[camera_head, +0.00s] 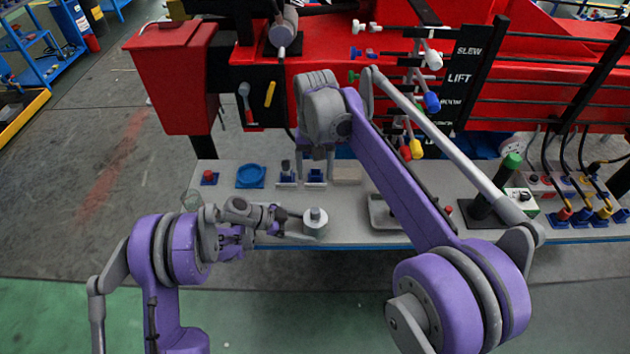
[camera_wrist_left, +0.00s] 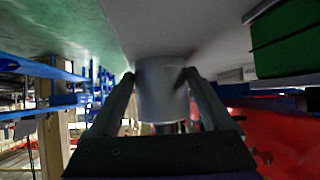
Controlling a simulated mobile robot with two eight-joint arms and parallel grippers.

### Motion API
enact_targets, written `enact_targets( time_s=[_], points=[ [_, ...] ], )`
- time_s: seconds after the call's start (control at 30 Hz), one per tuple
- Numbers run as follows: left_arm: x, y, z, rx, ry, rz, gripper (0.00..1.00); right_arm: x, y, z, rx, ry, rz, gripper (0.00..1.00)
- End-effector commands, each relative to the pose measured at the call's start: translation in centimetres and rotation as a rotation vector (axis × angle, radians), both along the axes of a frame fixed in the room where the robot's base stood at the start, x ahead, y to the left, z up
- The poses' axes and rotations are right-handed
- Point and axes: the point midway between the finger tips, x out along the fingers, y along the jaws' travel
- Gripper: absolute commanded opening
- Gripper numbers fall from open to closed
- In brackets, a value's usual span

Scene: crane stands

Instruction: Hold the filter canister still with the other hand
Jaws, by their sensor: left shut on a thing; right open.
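My left gripper (camera_head: 308,232) reaches in from the left and is shut on the canister. In the left wrist view, the canister (camera_wrist_left: 160,90) sits between the two fingers (camera_wrist_left: 160,85), with its far side hidden. My right gripper (camera_head: 316,160) points down, open, above the back of the bench, behind the canister and apart from it. Its fingertips are small and partly hidden by the arm.
Small blue holders (camera_head: 315,178), a blue round dish (camera_head: 251,176) and a red button (camera_head: 208,177) line the bench. A grey tray (camera_head: 381,214) lies right of the canister, partly behind my right arm. A red crane body with levers (camera_head: 432,102) stands behind.

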Motion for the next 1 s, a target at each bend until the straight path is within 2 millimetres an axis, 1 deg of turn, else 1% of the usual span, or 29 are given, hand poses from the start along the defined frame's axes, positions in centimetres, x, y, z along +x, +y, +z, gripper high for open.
enact_targets(
  time_s=[0.1, 0.33, 0.37, 0.43, 0.67, 0.77, 0.87, 1.0],
  points=[
    [0.0, 0.0, 0.0, -0.001, 0.0, 0.0, 0.08, 0.0, 0.0, 0.6, 0.0, 0.0, 0.0, 0.71],
    [0.0, 0.0, 0.0, -0.001, 0.0, 0.0, 0.08, 0.0, 0.0, 0.6, 0.0, 0.0, 0.0, 0.71],
    [0.0, 0.0, 0.0, -0.001, 0.0, 0.0, 0.87, 0.0, 0.0, 0.6, 0.0, 0.0, 0.0, 0.71],
    [0.0, 0.0, 0.0, -0.001, 0.0, 0.0, 1.0, 0.0, 0.0, 0.6, 0.0, 0.0, 0.0, 0.71],
    [0.0, 0.0, 0.0, 0.0, 0.0, 0.0, 1.0, 0.0, 0.0, 0.6, 0.0, 0.0, 0.0, 0.71],
    [0.0, 0.5, 0.3, 0.0, 0.0, 0.001, 1.0, 0.0, 0.0, 0.6, 0.0, 0.0, 0.0, 0.71],
    [-0.2, 1.5, 1.0, 0.0, -0.001, 0.003, 1.0, 0.0, 0.0, 0.6, 0.0, 0.0, 0.0, 0.71],
    [-0.6, 3.9, 2.7, 0.001, 0.0, 0.004, 1.0, 0.0, 0.0, 0.6, 0.0, 0.0, 0.0, 0.71]
  ],
)
